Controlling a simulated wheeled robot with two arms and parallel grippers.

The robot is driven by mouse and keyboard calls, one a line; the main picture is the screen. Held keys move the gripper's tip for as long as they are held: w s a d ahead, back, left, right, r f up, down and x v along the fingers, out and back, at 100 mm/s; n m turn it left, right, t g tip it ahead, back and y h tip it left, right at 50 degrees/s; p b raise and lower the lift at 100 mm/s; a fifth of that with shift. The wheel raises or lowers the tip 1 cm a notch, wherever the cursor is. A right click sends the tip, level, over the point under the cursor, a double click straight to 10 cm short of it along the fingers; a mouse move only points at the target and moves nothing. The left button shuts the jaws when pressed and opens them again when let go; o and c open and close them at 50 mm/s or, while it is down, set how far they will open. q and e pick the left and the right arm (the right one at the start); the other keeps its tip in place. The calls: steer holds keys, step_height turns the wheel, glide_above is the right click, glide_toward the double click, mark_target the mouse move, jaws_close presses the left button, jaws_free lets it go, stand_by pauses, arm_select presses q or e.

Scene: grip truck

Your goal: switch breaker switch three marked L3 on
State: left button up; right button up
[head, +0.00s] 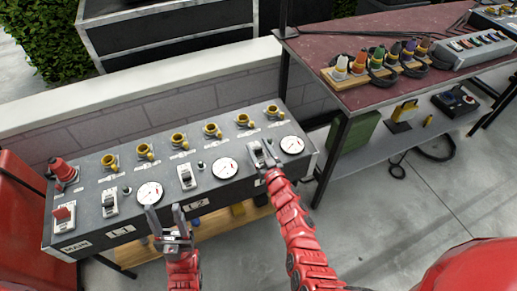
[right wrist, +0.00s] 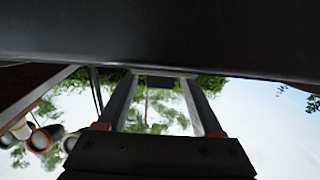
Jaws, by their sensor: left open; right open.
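The dark breaker panel (head: 95,228) stands in the head view, with labels MAIN, L1 and L2 on its front. The third breaker switch (head: 256,154) sits at the right, left of the rightmost dial (head: 292,145); its lever position is unclear. The L3 label is mostly hidden by my right arm. My right gripper (head: 267,151) is open right at this switch; contact cannot be told. In the right wrist view its fingers (right wrist: 160,100) are apart below a dark surface, with a small dark block between their tips. My left gripper (head: 164,218) is open and empty before the L1 dial.
Other switches on the panel are the red MAIN switch (head: 62,214), the L1 switch (head: 109,204) and the L2 switch (head: 187,177). Yellow connectors line the back. A table (head: 340,40) with coloured plugs stands right. A low wall (head: 140,90) runs behind.

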jaws_close()
steer(key=g+p, duration=0.1)
steer(key=p, duration=0.2)
steer(key=r+p, duration=0.1)
steer(key=p, duration=0.3)
steer(key=shift+w+a+r+g+h, duration=0.2)
steer(key=shift+w+r+g+h, duration=0.1)
steer(key=shift+w+g, duration=0.1)
steer(key=g+p, duration=0.1)
steer(key=p, duration=0.2)
steer(key=g+p, duration=0.1)
steer(key=p, duration=0.2)
steer(key=shift+w+a+f+h, duration=0.1)
steer(key=shift+w+f+h, duration=0.2)
steer(key=shift+w+h, duration=0.1)
steer(key=shift+w+f+g+p, duration=0.15)
steer(key=shift+f+g+p, duration=0.2)
steer(key=shift+g+p, duration=0.3)
steer(key=shift+f, duration=0.25)
